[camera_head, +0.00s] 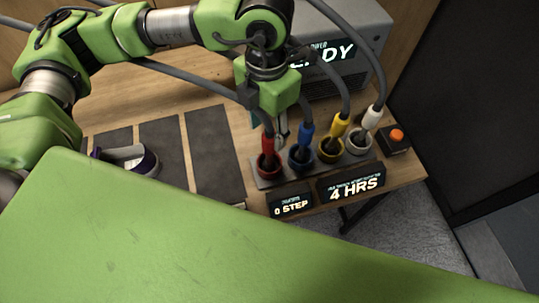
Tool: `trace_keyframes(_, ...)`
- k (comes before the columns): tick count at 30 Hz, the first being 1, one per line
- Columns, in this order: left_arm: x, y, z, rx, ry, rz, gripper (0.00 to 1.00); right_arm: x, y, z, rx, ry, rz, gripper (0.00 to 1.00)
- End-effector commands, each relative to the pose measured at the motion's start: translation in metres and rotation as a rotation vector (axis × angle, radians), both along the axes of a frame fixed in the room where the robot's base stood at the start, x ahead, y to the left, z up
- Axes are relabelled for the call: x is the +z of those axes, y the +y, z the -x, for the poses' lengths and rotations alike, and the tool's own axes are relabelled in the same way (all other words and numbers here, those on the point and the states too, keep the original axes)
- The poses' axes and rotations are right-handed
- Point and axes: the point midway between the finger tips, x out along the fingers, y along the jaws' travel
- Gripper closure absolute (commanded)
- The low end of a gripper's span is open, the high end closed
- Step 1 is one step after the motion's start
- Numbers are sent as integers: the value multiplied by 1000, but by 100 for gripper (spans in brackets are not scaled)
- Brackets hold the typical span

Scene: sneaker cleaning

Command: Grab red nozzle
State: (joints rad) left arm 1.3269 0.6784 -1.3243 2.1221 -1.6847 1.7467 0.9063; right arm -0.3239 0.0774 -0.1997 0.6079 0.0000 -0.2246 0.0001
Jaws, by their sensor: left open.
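The red nozzle (268,150) stands upright in a red-rimmed holder at the left end of a row of nozzles on the table. A dark hose runs up from it. My left gripper (279,132) points down from above, right at the red nozzle, with its fingers around or just beside the nozzle's upper part; I cannot tell if they touch it. The fingers are open and partly hidden by the gripper body. My right gripper is not in view.
Blue (303,145), yellow (336,132) and white (369,121) nozzles stand close to the right. Behind is a grey machine (372,50). A red-orange button (397,135) and display signs (350,187) sit nearby. A sneaker (130,158) lies on dark mats at left.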

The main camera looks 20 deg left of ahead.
Motion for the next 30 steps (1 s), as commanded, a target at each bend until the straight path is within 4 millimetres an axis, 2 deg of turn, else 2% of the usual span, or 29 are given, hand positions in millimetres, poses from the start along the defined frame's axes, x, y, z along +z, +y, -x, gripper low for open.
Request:
trace_keyframes(6,-15,0,0,1,0,-1,56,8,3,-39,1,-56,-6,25)
trace_keyframes(9,-24,0,0,2,4,-2,56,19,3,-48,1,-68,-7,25)
trace_keyframes(13,-43,-1,-1,0,4,-2,56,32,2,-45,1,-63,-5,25)
trace_keyframes(18,-63,-2,-2,3,1,0,56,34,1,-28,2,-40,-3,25)
trace_keyframes(21,-66,-2,-2,3,0,0,56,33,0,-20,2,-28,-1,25)
trace_keyframes(25,-67,-2,-2,2,0,0,56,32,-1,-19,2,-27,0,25)
trace_keyframes(26,-66,-2,-2,2,0,0,59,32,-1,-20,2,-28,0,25)
trace_keyframes(30,-66,-2,-2,2,-1,0,95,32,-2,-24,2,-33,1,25)
